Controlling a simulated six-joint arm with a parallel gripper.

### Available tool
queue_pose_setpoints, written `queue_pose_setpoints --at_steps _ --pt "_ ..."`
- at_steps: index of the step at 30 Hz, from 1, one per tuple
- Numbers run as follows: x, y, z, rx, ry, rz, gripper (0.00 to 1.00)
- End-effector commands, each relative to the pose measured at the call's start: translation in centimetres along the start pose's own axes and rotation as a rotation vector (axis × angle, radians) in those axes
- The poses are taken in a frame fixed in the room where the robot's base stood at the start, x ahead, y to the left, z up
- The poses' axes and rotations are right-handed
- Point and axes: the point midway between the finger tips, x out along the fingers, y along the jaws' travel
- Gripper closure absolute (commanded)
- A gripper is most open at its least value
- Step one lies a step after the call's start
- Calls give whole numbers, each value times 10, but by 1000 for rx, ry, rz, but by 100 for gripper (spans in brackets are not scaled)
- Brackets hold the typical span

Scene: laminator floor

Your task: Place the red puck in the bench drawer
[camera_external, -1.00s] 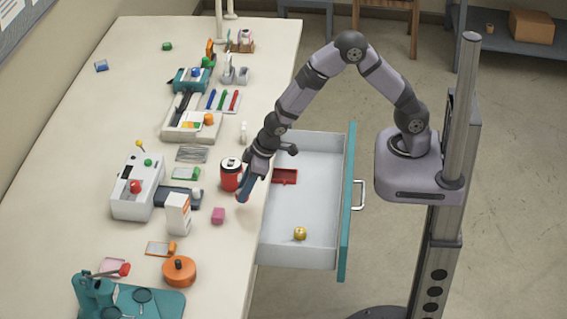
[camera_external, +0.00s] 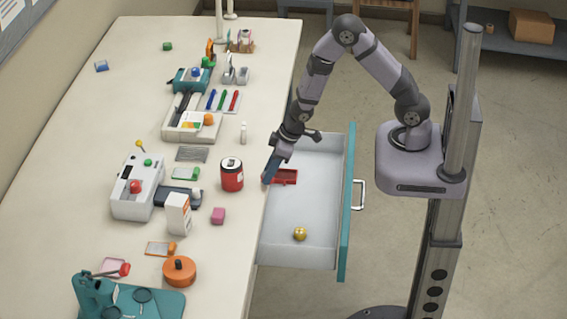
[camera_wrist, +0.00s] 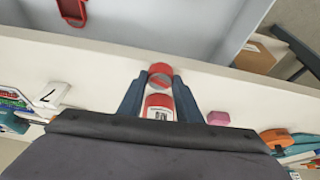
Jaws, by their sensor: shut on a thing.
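My gripper (camera_external: 268,178) points down at the table's drawer-side edge, next to the open bench drawer (camera_external: 300,212). In the external view the puck is hidden behind the fingers. The drawer is pulled out, grey inside with a teal front. It holds a small red tray (camera_external: 287,177) towards the table side and a gold ball (camera_external: 300,233) near the front end. The drawer also fills the top of the wrist view (camera_wrist: 170,35).
A red can (camera_external: 232,178) stands on the table just left of my gripper. A pink block (camera_external: 218,215), a white box (camera_external: 177,213) and an orange pot (camera_external: 180,271) stand nearer the front. The drawer's middle floor is clear.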

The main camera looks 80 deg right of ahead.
Motion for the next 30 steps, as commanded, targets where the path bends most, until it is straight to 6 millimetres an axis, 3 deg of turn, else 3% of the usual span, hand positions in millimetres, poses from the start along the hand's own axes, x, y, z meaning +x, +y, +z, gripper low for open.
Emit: queue_pose_setpoints --at_steps 8,15,23,30 --pt "0 49 36 -14 -1 -8 94" --pt "14 82 63 -129 3 -56 94" --pt "35 94 83 -330 8 -140 94" --pt "49 84 108 -555 11 -234 94"
